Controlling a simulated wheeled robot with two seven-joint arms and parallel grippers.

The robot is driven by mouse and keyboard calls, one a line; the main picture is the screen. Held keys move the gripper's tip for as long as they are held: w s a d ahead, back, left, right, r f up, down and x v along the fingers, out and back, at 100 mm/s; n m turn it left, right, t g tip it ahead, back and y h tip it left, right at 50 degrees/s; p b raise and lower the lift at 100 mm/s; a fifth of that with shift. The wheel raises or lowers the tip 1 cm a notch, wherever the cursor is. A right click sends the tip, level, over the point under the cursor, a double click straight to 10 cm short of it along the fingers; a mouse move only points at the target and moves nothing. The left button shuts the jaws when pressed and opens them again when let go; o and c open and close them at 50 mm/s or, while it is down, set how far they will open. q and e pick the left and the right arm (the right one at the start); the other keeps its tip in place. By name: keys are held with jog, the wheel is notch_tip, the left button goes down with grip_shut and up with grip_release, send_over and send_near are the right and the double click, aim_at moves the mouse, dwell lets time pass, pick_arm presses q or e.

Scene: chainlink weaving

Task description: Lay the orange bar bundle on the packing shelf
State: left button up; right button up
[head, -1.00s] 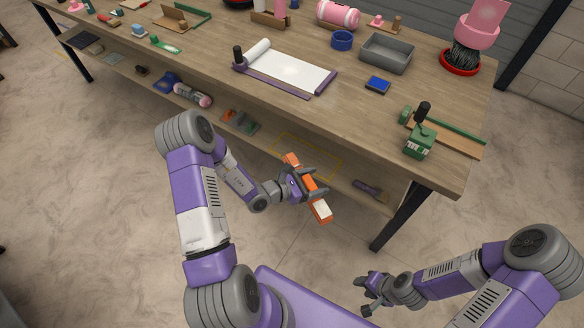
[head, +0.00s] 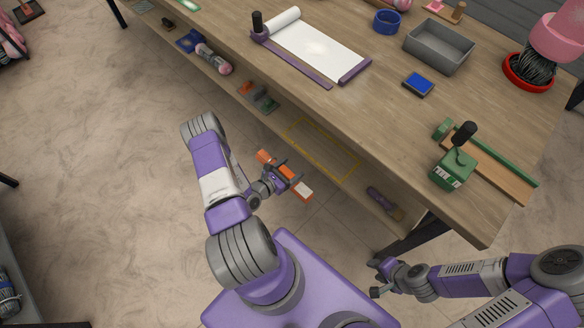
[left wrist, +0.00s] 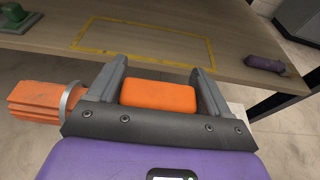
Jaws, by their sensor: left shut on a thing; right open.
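My left gripper (head: 284,179) is shut on the orange bar bundle (head: 297,186), gripping it around its middle. My right gripper (head: 378,277) is open and empty near the table leg.
A purple tool (head: 383,203) lies on the shelf to the right of the yellow outline, and green items (head: 259,97) lie to its left. The outlined area looks empty. The tabletop (head: 393,122) overhangs the shelf. A dark table leg (head: 418,236) stands at the right.

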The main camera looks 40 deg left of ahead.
pick_arm(q)
jog(key=shift+r, duration=0.1)
jog(key=w+b, duration=0.2)
jog(key=w, duration=0.5)
jog(key=w+d+b, duration=0.1)
jog(key=w+b, duration=0.1)
jog(key=w, duration=0.5)
jog(key=w+f+b, duration=0.1)
jog(key=w, duration=0.7)
jog(key=shift+w+d+b, duration=0.1)
jog(key=shift+d+b, duration=0.25)
jog(key=shift+b, duration=0.05)
jog(key=shift+f+b, duration=0.45)
jog(key=shift+f, duration=0.2)
jog(key=shift+f+b, duration=0.4)
jog(key=shift+f, duration=0.25)
jog(key=o, duration=1.7)
jog(key=shift+o, duration=0.2)
jog(key=shift+f, duration=0.1)
jog(key=p+v, duration=0.3)
jog(key=v, duration=0.4)
jog(key=shift+s+r, duration=0.25)
jog(key=shift+s, duration=0.1)
